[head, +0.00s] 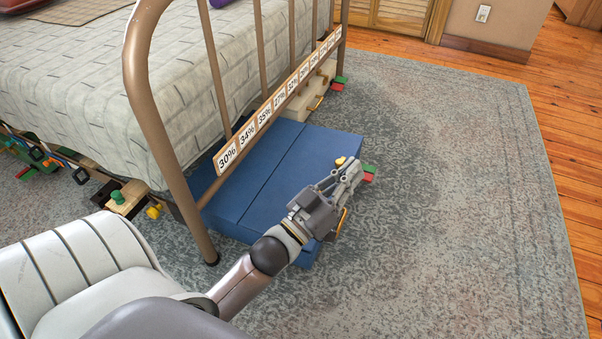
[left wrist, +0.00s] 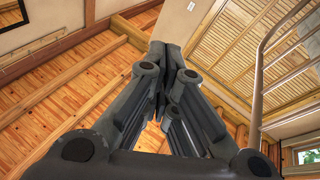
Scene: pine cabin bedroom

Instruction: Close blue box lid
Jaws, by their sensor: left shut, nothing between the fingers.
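The blue box (head: 262,190) sits on the rug at the foot of the bed, partly behind the bed's metal end frame. Its blue top looks flat, with a seam running along it, and no raised lid shows. My left gripper (head: 350,172) is over the box's right edge, and its arm hides the near right corner. Contact with the box cannot be told. In the left wrist view the fingers (left wrist: 172,62) are together and empty, with the wooden ceiling and wall behind them; the box does not show there. My right gripper is not in view.
The metal bed frame (head: 172,140) with a strip of percentage labels (head: 277,98) stands over the box. Toy trains (head: 122,196) lie under the bed at left. Red and green blocks (head: 368,173) show beside the gripper. The rug (head: 460,200) at right is clear.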

